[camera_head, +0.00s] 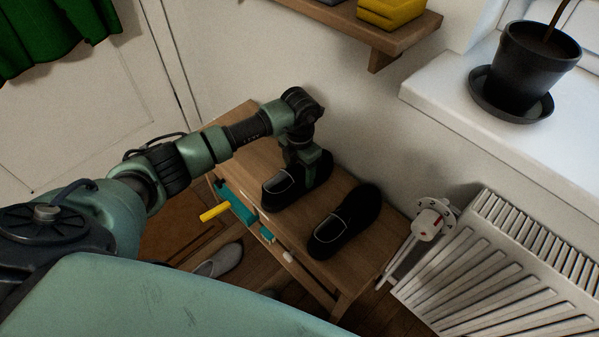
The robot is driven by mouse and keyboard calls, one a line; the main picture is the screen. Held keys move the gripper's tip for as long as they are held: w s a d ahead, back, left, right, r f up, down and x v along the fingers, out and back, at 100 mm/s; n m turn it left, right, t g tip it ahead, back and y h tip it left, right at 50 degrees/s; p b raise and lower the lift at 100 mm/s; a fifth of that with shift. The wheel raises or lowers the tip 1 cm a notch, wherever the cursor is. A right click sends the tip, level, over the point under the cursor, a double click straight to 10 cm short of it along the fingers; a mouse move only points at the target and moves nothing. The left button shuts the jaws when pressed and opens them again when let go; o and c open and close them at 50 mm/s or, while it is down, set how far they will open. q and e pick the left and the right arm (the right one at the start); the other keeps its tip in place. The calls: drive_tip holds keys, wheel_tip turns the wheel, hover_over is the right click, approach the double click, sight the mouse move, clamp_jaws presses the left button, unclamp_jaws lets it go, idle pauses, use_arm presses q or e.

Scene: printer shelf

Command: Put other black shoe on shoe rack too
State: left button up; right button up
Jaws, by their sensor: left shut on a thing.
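Two black shoes are at the wooden shoe rack (240,122). One black shoe (346,222) lies on the rack's top at the right, with nothing touching it from above. The other black shoe (280,190) is to its left, over or on the rack's top. My left gripper (305,172) points down onto this left shoe and is shut on it. The fingertips are partly hidden by the shoe. I cannot tell whether the held shoe fully rests on the wood. My right gripper is not in view.
A white radiator (480,260) with a valve knob (432,222) stands right of the rack. A wall shelf (345,28) and a windowsill (450,90) with a potted plant (530,65) are above. A grey shoe (218,262) is low down by the rack.

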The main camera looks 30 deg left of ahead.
use_arm(q)
drive_tip(key=shift+f, duration=0.2)
drive_tip(key=o, duration=1.7)
drive_tip(key=shift+o, duration=0.2)
drive_tip(key=shift+r, duration=0.2)
drive_tip(key=shift+r, duration=0.3)
wheel_tip(320, 180, up, 3)
drive_tip(key=shift+w+p, duration=0.1)
drive_tip(key=shift+p, duration=0.45)
wheel_tip(320, 180, up, 8)
drive_tip(key=p, duration=0.1)
drive_tip(key=shift+r, duration=0.2)
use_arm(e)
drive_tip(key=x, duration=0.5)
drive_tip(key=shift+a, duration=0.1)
